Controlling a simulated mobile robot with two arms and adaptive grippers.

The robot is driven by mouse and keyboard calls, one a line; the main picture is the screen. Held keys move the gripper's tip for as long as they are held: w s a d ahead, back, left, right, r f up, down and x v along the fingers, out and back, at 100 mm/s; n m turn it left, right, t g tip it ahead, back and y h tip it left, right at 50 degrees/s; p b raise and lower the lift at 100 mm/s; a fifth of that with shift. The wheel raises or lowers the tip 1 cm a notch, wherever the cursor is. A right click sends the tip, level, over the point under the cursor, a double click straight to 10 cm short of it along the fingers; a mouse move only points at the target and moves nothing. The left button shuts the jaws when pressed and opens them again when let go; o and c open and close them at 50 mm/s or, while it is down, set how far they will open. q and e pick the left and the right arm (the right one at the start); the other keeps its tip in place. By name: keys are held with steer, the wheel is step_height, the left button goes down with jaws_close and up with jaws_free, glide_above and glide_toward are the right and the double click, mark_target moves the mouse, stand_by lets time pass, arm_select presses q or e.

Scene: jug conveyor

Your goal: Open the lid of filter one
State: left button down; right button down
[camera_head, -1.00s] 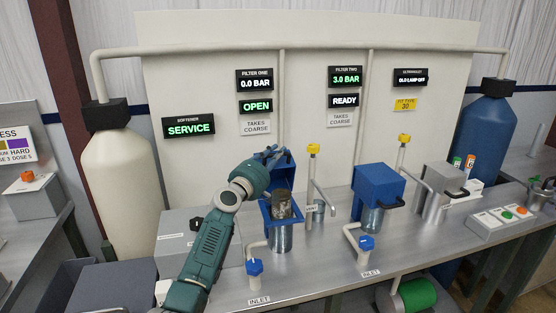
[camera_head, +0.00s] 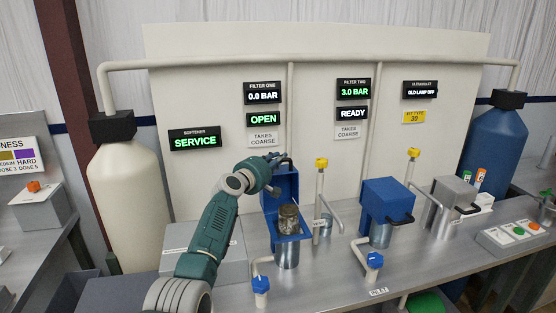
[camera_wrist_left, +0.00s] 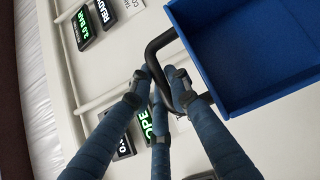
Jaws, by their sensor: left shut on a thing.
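Filter one's blue lid (camera_head: 287,185) stands raised at the back of its housing, hinged open. It also shows close up in the left wrist view (camera_wrist_left: 250,50). My left gripper (camera_head: 274,176) is at the lid's upper part. In the left wrist view its fingers (camera_wrist_left: 165,90) are shut around the black lid handle (camera_wrist_left: 154,58). Below the lid, the open filter one housing (camera_head: 287,256) shows a dark, dirty-looking cartridge (camera_head: 289,220) in its mouth. The filter one sign (camera_head: 263,119) reads OPEN, and its gauge (camera_head: 263,97) reads 0.0 BAR. My right gripper is in neither view.
Filter two (camera_head: 387,203) stands to the right with its blue lid down, reading 3.0 BAR. A yellow-topped pipe valve (camera_head: 321,163) stands just right of filter one. A blue inlet valve (camera_head: 261,285) is in front. A grey box (camera_head: 228,262) lies left, under my arm.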

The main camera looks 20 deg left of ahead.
arm_select(q)
steer(key=shift+f, duration=0.15)
steer(key=c, duration=1.9)
jaws_free()
steer(key=shift+a, duration=0.1)
steer(key=s+a, duration=0.1)
steer(key=s, duration=1.1)
steer(key=shift+a+r, duration=0.4)
steer(key=shift+r, duration=0.05)
